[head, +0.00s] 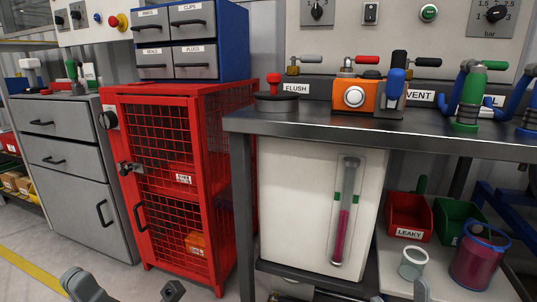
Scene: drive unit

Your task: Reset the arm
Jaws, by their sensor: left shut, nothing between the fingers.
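My left gripper (173,290) shows only as a small dark part at the bottom edge, in front of and below the red mesh cabinet. It is shut and empty, and most of it is cut off by the frame. A grey part of my own arm shows to its left. It is apart from the cabinet and the workbench.
A red mesh cabinet (160,95) with a latch stands left of the dark-topped workbench (300,125). Grey drawers (75,190) stand further left. An orange device (355,95) and a green-and-blue valve (470,95) are on the bench. A red bin (408,215) sits below.

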